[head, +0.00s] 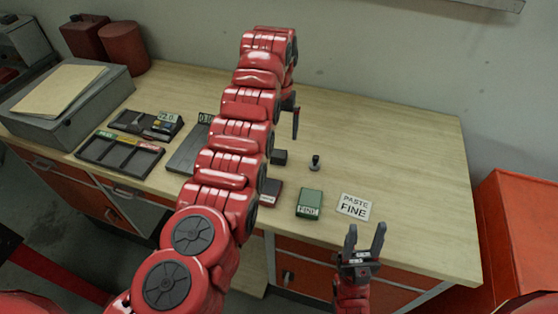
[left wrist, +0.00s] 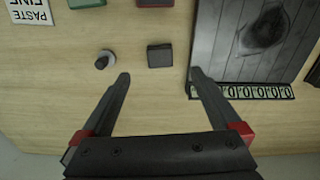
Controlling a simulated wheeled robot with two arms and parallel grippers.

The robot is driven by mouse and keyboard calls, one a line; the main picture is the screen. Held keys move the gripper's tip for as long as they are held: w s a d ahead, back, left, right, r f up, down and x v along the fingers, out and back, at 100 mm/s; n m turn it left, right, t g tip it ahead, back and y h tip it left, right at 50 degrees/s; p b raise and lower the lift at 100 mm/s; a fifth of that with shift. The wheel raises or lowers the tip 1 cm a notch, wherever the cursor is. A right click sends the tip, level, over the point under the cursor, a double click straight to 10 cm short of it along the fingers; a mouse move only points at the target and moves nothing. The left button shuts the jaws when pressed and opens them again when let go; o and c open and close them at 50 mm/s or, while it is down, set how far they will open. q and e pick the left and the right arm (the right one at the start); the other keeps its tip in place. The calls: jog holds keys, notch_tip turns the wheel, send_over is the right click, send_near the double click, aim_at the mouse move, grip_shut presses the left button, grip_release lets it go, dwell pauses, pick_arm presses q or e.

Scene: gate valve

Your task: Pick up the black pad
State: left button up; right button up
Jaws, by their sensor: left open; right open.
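The black pad (head: 280,157) is a small dark block lying on the workbench, just right of my left arm in the head view. In the left wrist view the pad (left wrist: 160,55) lies just beyond the fingertips, centred between them sideways. My left gripper (left wrist: 160,77) is open and empty, with its fingers spread wide. In the head view my left gripper (head: 295,122) is mostly hidden behind its own arm, with one dark finger showing. My right gripper (head: 366,241) is open and empty near the bench's front edge.
A small knobbed piece (head: 316,162) stands right of the pad. A green box (head: 309,203), a dark red box (head: 270,193) and a "PASTE FINE" card (head: 354,206) lie nearer the front. A grey slab (left wrist: 230,45) lies beside the pad. The bench's right side is clear.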

pick_arm(q)
send_over(279, 153)
notch_tip(279, 153, down, 5)
jog(key=shift+a+f, duration=0.1)
jog(key=shift+f, duration=0.05)
jog(key=shift+s+f, duration=0.15)
jog(key=shift+f, duration=0.2)
notch_tip(279, 153, down, 5)
jog(key=shift+r+b, duration=0.1)
jog(key=shift+b, duration=0.4)
jog(key=shift+r, duration=0.1)
jog(key=shift+c, duration=1.3)
jog(key=c, duration=1.2)
